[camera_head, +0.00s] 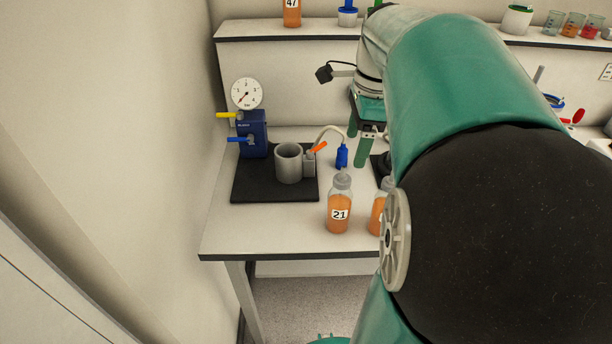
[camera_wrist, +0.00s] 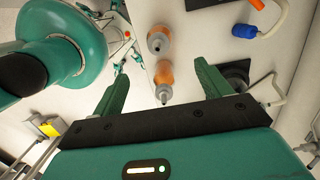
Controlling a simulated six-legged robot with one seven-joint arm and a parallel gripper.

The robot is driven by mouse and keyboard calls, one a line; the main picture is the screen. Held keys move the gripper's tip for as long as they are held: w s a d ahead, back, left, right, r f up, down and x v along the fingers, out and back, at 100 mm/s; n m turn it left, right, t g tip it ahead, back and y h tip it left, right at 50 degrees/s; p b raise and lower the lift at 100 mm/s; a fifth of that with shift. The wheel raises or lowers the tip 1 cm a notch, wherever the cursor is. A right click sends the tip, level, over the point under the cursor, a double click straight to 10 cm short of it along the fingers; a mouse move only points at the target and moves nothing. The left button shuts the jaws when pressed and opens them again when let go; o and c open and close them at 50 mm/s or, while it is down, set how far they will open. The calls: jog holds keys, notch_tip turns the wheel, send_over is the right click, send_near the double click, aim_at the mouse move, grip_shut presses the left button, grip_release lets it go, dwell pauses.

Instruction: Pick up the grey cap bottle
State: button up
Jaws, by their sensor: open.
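A bottle of orange liquid with a grey cap and the label 21 (camera_head: 339,208) stands upright near the table's front edge in the head view. A second orange bottle (camera_head: 377,214) stands just to its right, mostly hidden behind my arm. The wrist view shows two orange bottles with grey caps, a farther one (camera_wrist: 159,40) and a nearer one (camera_wrist: 164,73). I cannot tell which of them is number 21. My gripper (camera_head: 359,138) is open and empty above the table, behind the bottles. In the wrist view its green fingers (camera_wrist: 158,88) appear on either side of the nearer bottle, apart from it.
A black mat (camera_head: 250,188) left of the bottles bears a grey cup (camera_head: 289,163) and a blue device with a gauge (camera_head: 252,135). A blue nozzle on a hose (camera_head: 342,155) is close behind bottle 21. A shelf (camera_head: 270,29) with containers runs along the back wall.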

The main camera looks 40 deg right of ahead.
aim_at(345, 176)
jog(key=f, duration=0.4)
jog(key=a+f, duration=0.1)
jog(key=f, duration=0.3)
jog(key=w+f, duration=0.1)
jog(key=f, duration=0.3)
jog(key=shift+a+f, duration=0.3)
jog(key=c, duration=1.5)
jog(key=shift+r, duration=0.1)
jog(key=shift+c, duration=0.2)
